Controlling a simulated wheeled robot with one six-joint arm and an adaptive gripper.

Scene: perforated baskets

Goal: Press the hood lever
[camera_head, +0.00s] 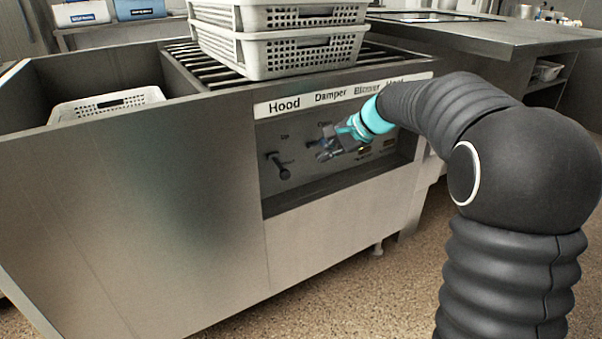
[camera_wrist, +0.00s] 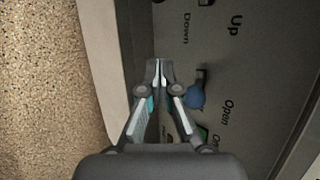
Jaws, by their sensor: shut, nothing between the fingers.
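The hood lever (camera_head: 280,166) is a dark lever with a round knob on the recessed grey panel, below the "Hood" label (camera_head: 284,104). It slants down to the right. In the wrist view, "Up" and "Down" markings show near the top, and only dark bits of what may be this lever show at the top edge. My gripper (camera_head: 324,154) is shut and empty, in front of the panel to the right of the hood lever and apart from it. Its closed fingertips also show in the wrist view (camera_wrist: 160,68).
A blue knob (camera_wrist: 195,97), seemingly the damper's, sits close beside my fingers by the "Open" marking. The recess has a lower ledge (camera_head: 340,180). Stacked white perforated baskets (camera_head: 300,58) stand on the rack above; another basket (camera_head: 105,104) lies in the left basin.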

